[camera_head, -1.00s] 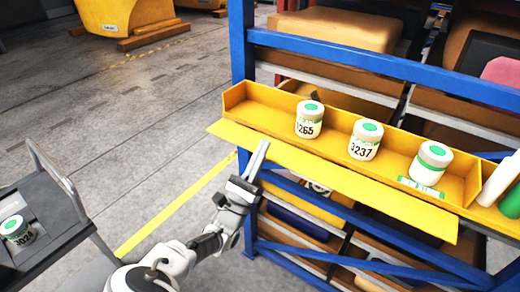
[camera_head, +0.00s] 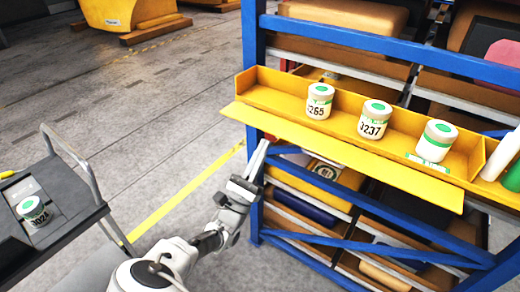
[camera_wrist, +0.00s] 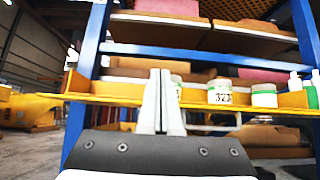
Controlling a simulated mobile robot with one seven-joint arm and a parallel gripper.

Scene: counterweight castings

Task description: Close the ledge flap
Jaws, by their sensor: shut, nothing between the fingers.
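The yellow ledge flap (camera_head: 340,157) is a long strip along the front of the yellow ledge (camera_head: 285,92). It hangs outward, open, roughly level with a slight downward tilt. In the wrist view the flap shows edge-on (camera_wrist: 100,99) behind my fingers. My gripper (camera_head: 262,150) is shut and empty, its fingertips pointing up near the flap's left part. It stands in front of or just under the flap's outer edge; I cannot tell whether it touches. It also shows in the wrist view (camera_wrist: 160,85).
White jars with green lids stand on the ledge, 3265 (camera_head: 320,102), 3237 (camera_head: 374,120) and one more (camera_head: 436,142). Bottles (camera_head: 502,155) stand at the right. Blue rack posts (camera_head: 254,50) frame the ledge. A dark cart (camera_head: 70,222) holds another jar (camera_head: 33,210).

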